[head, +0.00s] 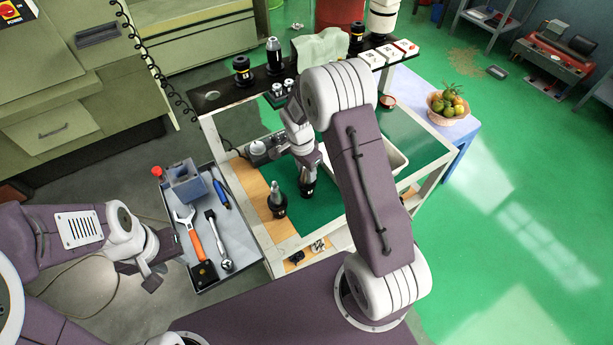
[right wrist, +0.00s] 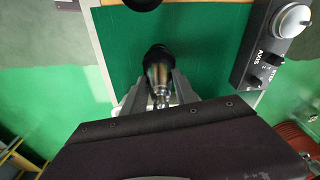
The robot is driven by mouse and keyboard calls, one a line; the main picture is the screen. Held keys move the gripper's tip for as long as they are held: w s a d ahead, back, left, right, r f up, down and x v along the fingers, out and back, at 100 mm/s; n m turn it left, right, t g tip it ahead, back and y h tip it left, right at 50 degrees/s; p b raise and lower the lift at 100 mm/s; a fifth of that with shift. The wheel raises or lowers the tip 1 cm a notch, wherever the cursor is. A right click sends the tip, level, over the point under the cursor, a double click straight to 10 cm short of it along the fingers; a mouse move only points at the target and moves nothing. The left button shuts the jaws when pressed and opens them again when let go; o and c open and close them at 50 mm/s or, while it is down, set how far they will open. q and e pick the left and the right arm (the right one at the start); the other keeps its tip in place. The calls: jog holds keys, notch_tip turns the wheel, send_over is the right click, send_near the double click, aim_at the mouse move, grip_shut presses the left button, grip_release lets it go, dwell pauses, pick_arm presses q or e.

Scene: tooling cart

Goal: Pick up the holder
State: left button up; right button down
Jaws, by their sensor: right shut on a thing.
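A tool holder with a black base (head: 307,188) is at my right gripper (head: 308,175), over the green mat of the cart. In the right wrist view this holder shows a silver cone (right wrist: 158,74) and a black collar, between the two fingers (right wrist: 157,92). My right gripper is shut on it. I cannot tell whether its base touches the mat. A second holder (head: 277,201), black with a silver tip, stands upright on the wooden strip to the left. My left gripper (head: 163,264) is open and empty beside the grey tray.
The grey tray (head: 247,252) holds a blue-grey block, an orange wrench, a ratchet and a blue tool. A white bin (head: 397,160) is partly hidden behind my right arm. More holders (head: 274,56) stand on the dark back shelf. A fruit basket (head: 447,106) is at right.

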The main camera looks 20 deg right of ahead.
jog(key=shift+w+r, duration=0.1)
jog(key=shift+r, duration=0.45)
notch_tip(320, 180, up, 3)
jog(key=shift+f+b, duration=0.1)
jog(key=shift+b, duration=0.55)
jog(key=s+d+r+b, duration=0.2)
jog(key=s+d+r, duration=0.4)
jog(key=d, duration=0.4)
jog(key=shift+s+r, duration=0.2)
jog(key=shift+r, duration=0.35)
jog(key=shift+r+p, duration=0.5)
jog(key=shift+r, duration=0.25)
